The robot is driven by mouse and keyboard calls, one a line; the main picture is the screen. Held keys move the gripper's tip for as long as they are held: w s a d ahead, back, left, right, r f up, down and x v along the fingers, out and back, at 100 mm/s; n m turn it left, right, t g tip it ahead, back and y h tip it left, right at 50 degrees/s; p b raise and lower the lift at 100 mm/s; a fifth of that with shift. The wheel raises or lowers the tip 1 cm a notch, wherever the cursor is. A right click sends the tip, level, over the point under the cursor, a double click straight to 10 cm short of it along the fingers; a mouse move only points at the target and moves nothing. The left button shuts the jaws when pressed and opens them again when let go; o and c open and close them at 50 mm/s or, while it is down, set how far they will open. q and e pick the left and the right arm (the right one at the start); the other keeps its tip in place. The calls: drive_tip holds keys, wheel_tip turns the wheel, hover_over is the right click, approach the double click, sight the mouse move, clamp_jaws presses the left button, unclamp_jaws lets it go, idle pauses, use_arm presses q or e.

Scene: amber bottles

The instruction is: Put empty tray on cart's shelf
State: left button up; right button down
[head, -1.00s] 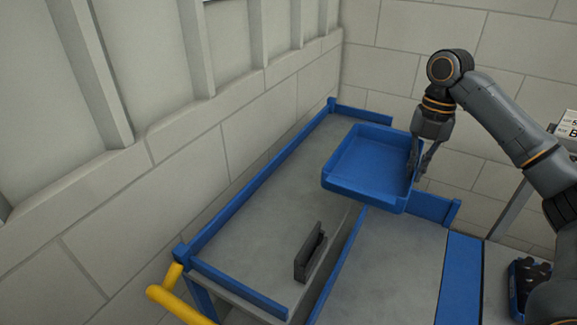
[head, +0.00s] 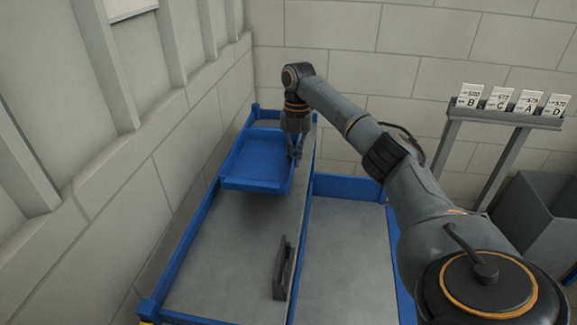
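The empty blue tray (head: 258,162) is at the far end of the cart's grey upper shelf (head: 225,265), inside the blue rails. My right gripper (head: 295,155) is at the tray's right wall, its fingers around that wall and shut on it. A shadow shows on the shelf in front of the tray. I cannot tell whether the tray touches the shelf or hangs just above it. My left gripper is not in view.
A dark upright bracket (head: 282,268) stands at the shelf's right edge. A lower grey surface (head: 348,255) lies to the right. A stand with lettered cards (head: 507,116) and a grey bin (head: 540,222) are at the right.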

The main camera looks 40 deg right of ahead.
drive_tip(key=shift+w+d+f, duration=0.2)
drive_tip(key=shift+w+f, duration=0.3)
drive_tip(key=shift+f, duration=0.1)
drive_tip(key=shift+w+d+f, duration=0.2)
drive_tip(key=shift+w+f, duration=0.25)
drive_tip(key=shift+f, duration=0.15)
drive_tip(key=shift+w+f, duration=0.45)
drive_tip(key=shift+f, duration=0.05)
wheel_tip(320, 180, down, 2)
drive_tip(key=shift+s+f+p, duration=0.1)
drive_tip(key=shift+p, duration=0.85)
drive_tip(key=shift+f, duration=0.45)
drive_tip(key=shift+f, duration=0.15)
drive_tip(key=c, duration=1.5)
unclamp_jaws()
